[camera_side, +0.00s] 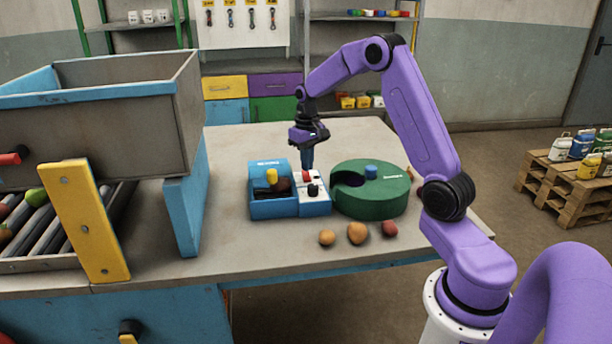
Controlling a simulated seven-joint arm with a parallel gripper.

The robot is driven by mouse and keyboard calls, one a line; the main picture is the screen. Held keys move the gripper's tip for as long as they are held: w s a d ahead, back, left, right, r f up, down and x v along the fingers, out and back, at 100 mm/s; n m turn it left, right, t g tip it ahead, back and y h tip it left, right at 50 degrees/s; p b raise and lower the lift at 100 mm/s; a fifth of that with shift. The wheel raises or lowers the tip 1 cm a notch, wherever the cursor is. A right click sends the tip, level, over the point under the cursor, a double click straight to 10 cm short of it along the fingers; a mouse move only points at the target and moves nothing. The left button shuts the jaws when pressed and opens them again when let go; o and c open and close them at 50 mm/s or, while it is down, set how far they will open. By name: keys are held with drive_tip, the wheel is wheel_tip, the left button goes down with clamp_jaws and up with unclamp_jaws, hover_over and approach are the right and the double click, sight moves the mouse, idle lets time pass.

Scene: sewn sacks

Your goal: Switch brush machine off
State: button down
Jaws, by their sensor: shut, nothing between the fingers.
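A small blue machine (272,208) stands on the table, with an open front bay holding something dark and a yellow knob (272,176) above it. The lettering on the machine is too small to read. My gripper (307,166) points down, shut and empty, its tips just above or behind the red button. Whether they touch it I cannot tell. The switch position is not clear.
A round green machine (372,203) with a blue knob stands close on the right. Several potato-like items (357,233) lie in front. A grey hopper (125,120) and roller conveyor (40,235) fill the left. The back of the table is clear.

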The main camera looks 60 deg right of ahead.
sight(306, 179)
wheel_tip(306, 179, up, 4)
drive_tip(key=shift+r, duration=0.25)
idle(0.4)
drive_tip(key=s+a+r+n, duration=0.1)
drive_tip(key=s+a+n, duration=0.3)
drive_tip(key=s+a, duration=0.55)
drive_tip(key=s+a+r+n, duration=0.2)
drive_tip(key=s+a+n, duration=0.2)
drive_tip(key=a, duration=1)
drive_tip(key=s+a+f+n, duration=0.2)
drive_tip(key=s+n, duration=0.5)
drive_tip(key=s, duration=1.3)
drive_tip(key=shift+s+a+n, duration=0.15)
drive_tip(key=shift+n, duration=0.15)
